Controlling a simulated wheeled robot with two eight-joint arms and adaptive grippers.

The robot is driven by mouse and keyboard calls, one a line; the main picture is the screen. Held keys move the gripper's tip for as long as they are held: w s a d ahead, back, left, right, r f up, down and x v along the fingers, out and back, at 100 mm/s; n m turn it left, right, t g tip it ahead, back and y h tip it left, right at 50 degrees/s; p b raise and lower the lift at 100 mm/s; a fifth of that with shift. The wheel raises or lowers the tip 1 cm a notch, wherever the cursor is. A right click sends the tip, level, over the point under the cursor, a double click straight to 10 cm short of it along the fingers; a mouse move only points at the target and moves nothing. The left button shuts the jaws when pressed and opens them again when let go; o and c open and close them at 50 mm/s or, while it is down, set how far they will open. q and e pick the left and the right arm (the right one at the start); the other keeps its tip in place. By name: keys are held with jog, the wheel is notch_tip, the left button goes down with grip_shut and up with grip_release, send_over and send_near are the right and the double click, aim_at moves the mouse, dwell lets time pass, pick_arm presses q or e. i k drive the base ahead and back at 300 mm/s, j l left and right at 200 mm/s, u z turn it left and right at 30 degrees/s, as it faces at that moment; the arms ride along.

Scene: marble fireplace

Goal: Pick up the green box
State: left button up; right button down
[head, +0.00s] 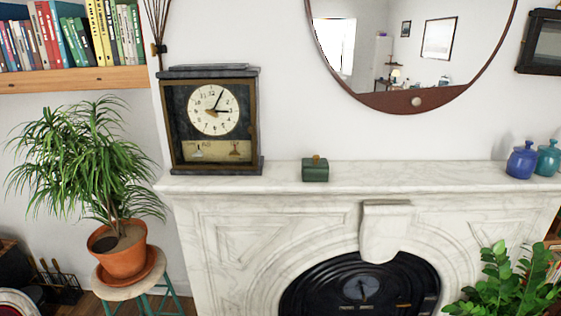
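The green box (315,172) is small and dark green, with a small gold-brown knob on its top. It stands upright on the white marble mantel shelf (400,177), near the middle of the head view and close to the shelf's front edge. Nothing touches it or covers it. Neither of my grippers shows in the head view.
A dark mantel clock (213,120) stands left of the box, with a gap between them. Blue (521,160) and teal (548,158) vases stand at the right end. A round mirror (412,98) hangs above. Potted plants flank the fireplace. The shelf right of the box is clear.

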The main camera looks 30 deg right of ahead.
aim_at(309, 174)
jog(key=z, duration=1.25)
